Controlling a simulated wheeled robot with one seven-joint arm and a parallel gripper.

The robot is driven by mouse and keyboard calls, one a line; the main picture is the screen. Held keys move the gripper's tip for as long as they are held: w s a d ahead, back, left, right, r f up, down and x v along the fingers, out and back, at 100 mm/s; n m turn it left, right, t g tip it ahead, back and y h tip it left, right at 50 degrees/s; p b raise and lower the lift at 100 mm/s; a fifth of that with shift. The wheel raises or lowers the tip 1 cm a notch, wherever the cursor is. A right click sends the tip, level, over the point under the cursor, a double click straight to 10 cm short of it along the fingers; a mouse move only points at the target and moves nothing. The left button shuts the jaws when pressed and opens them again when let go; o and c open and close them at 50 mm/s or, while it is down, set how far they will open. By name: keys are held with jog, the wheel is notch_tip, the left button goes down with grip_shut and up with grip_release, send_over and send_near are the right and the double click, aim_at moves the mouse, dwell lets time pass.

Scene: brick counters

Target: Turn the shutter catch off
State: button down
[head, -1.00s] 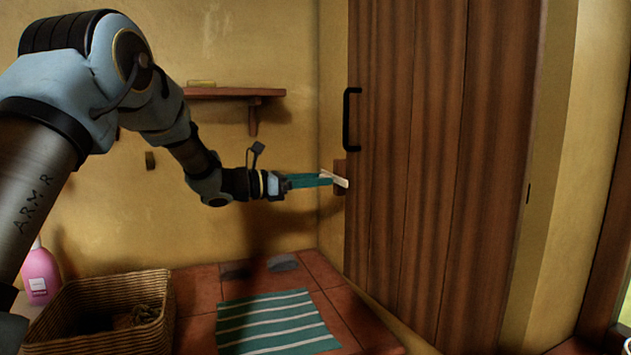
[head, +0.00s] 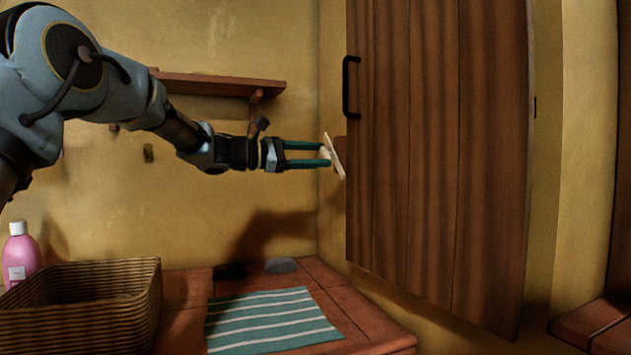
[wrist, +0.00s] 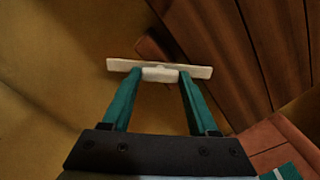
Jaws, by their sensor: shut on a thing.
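The shutter catch is a cream bar (head: 333,157) at the left edge of the brown plank shutter (head: 430,150). In the head view it stands tilted, its top leaning left. My gripper (head: 325,157) reaches it from the left, with its two teal fingers on the catch's middle. In the wrist view the catch (wrist: 159,71) lies across the fingertips, and my gripper (wrist: 160,80) is shut on its raised middle block. The catch's mount is mostly hidden behind the bar.
A black handle (head: 350,87) is on the shutter above the catch. A wooden shelf (head: 215,85) is on the wall behind my arm. Below are a wicker basket (head: 85,310), a pink bottle (head: 20,255) and a striped cloth (head: 270,320) on the tiled counter.

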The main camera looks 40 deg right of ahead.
jog(key=m+b, duration=0.9)
jog(key=b, duration=0.3)
jog(key=shift+f, duration=0.1)
jog(key=shift+m, duration=0.3)
jog(key=shift+c, duration=0.8)
grip_release()
jog(key=b+v, duration=0.1)
jog(key=v, duration=0.9)
jog(key=shift+w+a+b, duration=0.15)
jog(key=shift+a+b, duration=0.25)
